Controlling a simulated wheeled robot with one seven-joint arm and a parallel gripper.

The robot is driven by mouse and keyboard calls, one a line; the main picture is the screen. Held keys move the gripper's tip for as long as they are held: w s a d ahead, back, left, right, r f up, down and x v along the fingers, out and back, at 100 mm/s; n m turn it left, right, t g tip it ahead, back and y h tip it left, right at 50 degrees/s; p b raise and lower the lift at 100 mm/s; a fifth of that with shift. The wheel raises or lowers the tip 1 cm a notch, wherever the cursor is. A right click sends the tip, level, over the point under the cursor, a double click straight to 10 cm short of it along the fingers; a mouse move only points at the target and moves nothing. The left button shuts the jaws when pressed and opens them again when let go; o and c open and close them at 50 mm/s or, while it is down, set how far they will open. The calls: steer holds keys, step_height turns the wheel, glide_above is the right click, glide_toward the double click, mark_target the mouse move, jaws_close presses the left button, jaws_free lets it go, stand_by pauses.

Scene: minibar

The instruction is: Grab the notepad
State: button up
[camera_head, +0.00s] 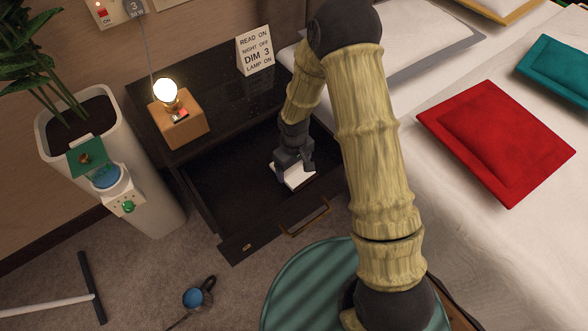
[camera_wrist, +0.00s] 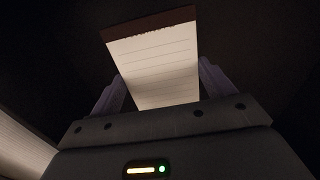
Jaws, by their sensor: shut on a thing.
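The notepad (camera_head: 297,175) is a small white pad inside the open drawer (camera_head: 225,195) of the dark nightstand. In the wrist view the notepad (camera_wrist: 155,62) shows lined cream paper with a dark brown band along its far edge. My gripper (camera_head: 293,165) reaches down into the drawer from above. In the wrist view my gripper's fingers (camera_wrist: 160,92) are on either side of the notepad, shut on it. The notepad's near end is hidden behind the gripper body. I cannot tell whether the notepad touches the drawer floor.
A lit lamp on a wooden block (camera_head: 178,121) and a sign card (camera_head: 255,50) stand on the nightstand top. The bed (camera_head: 450,215) with a red pillow (camera_head: 497,140) is at the right. A white planter (camera_head: 150,195) stands at the left.

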mark_target(294, 169)
step_height(294, 169, up, 6)
steer(key=shift+r+p, duration=0.25)
steer(key=shift+p, duration=0.7)
